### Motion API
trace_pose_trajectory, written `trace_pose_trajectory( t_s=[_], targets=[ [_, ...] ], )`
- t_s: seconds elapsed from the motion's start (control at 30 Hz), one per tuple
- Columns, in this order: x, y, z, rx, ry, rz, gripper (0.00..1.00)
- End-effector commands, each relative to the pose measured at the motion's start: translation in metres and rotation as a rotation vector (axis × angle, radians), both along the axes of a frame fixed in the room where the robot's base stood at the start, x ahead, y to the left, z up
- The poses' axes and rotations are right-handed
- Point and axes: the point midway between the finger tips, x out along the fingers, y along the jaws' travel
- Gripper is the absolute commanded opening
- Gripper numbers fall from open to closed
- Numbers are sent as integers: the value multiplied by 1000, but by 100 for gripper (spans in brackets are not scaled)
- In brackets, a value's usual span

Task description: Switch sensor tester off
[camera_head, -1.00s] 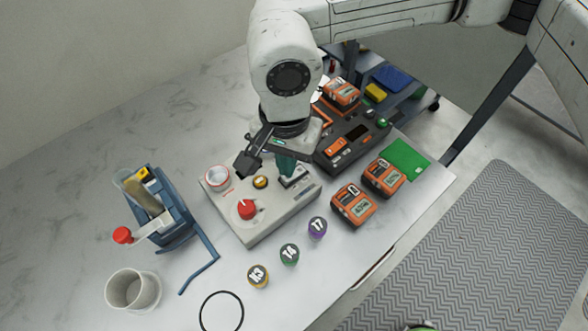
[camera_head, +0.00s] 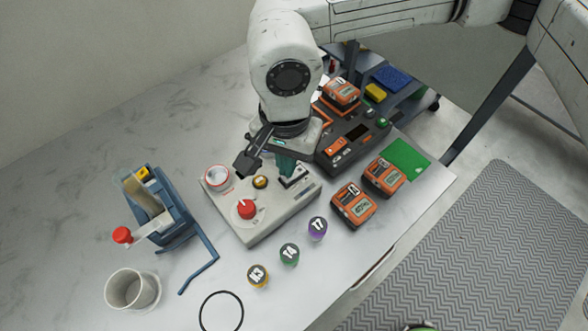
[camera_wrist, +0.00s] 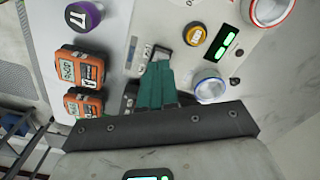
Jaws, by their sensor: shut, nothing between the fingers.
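A light grey control box (camera_head: 250,225), seemingly the sensor tester, sits on the table. It has a red knob (camera_head: 246,209), a yellow button (camera_head: 260,182) and a red-ringed round part (camera_head: 217,178) on top. My gripper (camera_head: 286,166) is shut and empty, pointing down over the box's far right corner. In the wrist view, its teal fingers (camera_wrist: 160,84) end close to a switch (camera_wrist: 160,52) on the box; I cannot tell if they touch it. Green-lit displays (camera_wrist: 228,42) show beside the yellow button (camera_wrist: 194,36). The fingers partly hide the switch area.
Two orange meters (camera_head: 353,203) (camera_head: 384,177) stand right of the box, near a green card (camera_head: 407,160). A dark unit (camera_head: 352,145) stands behind. Numbered small jars (camera_head: 289,254) are in front. A blue tape dispenser (camera_head: 172,215) and white cup (camera_head: 132,290) are left.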

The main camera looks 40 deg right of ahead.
Motion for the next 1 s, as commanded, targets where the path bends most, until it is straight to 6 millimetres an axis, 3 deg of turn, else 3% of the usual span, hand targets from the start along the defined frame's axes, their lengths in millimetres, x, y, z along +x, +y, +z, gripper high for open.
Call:
trace_pose_trajectory(
  t_s=[1.0],
  targets=[
    [0,0,-14,0,0,0,0]
  ],
)
